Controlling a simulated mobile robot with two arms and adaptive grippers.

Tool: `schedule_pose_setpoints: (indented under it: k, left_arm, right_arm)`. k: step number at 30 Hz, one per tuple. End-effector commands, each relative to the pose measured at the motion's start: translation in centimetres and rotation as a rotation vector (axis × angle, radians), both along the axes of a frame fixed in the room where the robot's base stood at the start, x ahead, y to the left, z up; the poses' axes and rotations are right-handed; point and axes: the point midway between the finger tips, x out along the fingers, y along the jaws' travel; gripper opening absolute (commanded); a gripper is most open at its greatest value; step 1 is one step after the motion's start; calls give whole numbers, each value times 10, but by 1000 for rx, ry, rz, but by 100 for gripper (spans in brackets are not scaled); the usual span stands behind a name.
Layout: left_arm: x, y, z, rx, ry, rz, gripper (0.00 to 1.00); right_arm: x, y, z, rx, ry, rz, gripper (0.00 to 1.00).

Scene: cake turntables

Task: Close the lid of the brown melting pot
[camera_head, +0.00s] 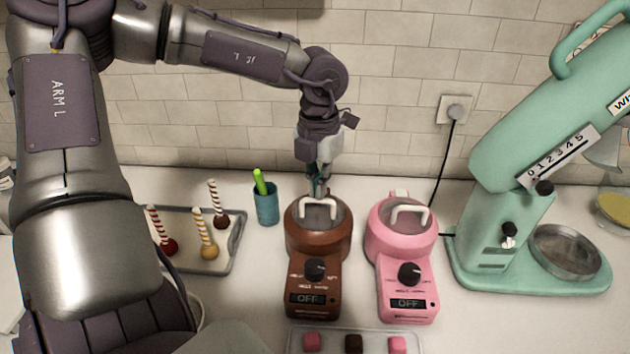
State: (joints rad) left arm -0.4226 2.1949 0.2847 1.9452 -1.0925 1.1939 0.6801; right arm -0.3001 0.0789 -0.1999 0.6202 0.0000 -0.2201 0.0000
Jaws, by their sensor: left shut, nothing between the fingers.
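The brown melting pot (318,255) stands on the white counter, with its knob and a display reading OFF facing me. Its lid (320,214), with a pale handle, lies over the pot's round top and looks down, though the gripper hides its back edge. My left gripper (318,190) is shut and empty, pointing down at the rear edge of the lid. I cannot tell whether it touches the lid. My right gripper is not in view.
A pink melting pot (402,250) stands close on the right. A blue cup (266,205) and a tray (235,240) of striped-stick treats are on the left. A mint-green mixer (500,200) fills the right. A clear tray (375,332) with small cubes lies in front.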

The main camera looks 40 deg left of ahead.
Motion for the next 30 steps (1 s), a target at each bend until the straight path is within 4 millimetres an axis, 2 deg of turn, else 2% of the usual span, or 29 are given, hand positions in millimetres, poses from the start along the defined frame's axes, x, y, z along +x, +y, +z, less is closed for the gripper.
schedule_pose_setpoints:
  k: [8,15,23,30]
  left_arm:
    - [0,0,0,0,0,1,0]
    - [-3,-3,-10,0,-1,0,0]
    - [-3,-2,4,1,-1,1,0]
    - [-3,-3,29,0,-1,2,0]
  right_arm:
    - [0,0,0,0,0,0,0]
    - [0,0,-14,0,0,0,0]
    - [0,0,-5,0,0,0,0]
    - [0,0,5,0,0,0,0]
